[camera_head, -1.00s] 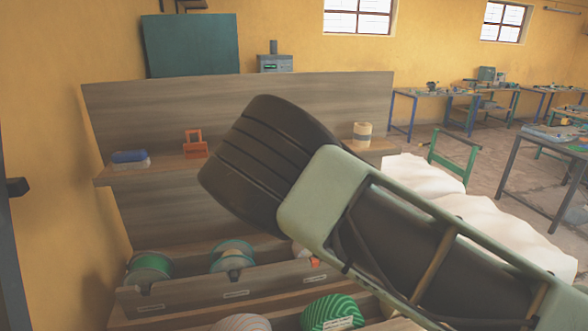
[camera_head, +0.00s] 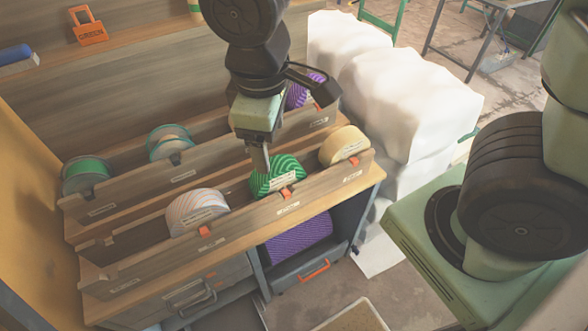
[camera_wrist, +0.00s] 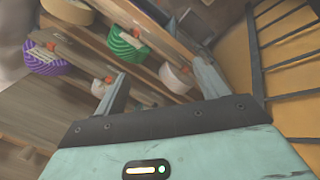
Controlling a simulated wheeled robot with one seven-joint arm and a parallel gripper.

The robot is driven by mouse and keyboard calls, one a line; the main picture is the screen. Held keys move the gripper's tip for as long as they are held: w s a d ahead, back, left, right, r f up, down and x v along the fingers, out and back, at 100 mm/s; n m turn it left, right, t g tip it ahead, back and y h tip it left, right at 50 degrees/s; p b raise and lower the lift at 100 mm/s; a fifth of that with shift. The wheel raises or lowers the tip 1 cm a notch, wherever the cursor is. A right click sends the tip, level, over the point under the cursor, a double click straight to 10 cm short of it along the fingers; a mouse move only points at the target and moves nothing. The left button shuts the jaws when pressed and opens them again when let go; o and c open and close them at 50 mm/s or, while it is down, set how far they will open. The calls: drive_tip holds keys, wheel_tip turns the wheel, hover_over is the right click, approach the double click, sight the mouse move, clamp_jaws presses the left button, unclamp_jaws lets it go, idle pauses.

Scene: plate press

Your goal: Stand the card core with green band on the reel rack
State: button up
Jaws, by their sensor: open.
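The reel rack (camera_head: 118,278) is a stepped wooden rack with two rows of slots and several wound reels. No core with a clear green band can be made out. My gripper (camera_head: 264,168) points down by the green striped reel (camera_head: 285,172) in the front row. In the wrist view my gripper (camera_wrist: 160,86) has its two fingers spread with nothing held between them. The green striped reel (camera_wrist: 127,45) shows beyond them.
The front row also holds a pale striped reel (camera_head: 196,210) and a cream reel (camera_head: 344,146). Green (camera_head: 86,175), teal (camera_head: 170,143) and purple (camera_head: 305,92) reels stand behind. White wrapped bulk (camera_head: 405,90) stands right of the rack.

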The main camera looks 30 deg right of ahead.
drive_tip(key=s+a+r+m+g+y, duration=0.1)
drive_tip(key=s+m, duration=0.1)
drive_tip(key=s, duration=0.7)
drive_tip(key=shift+s, duration=0.15)
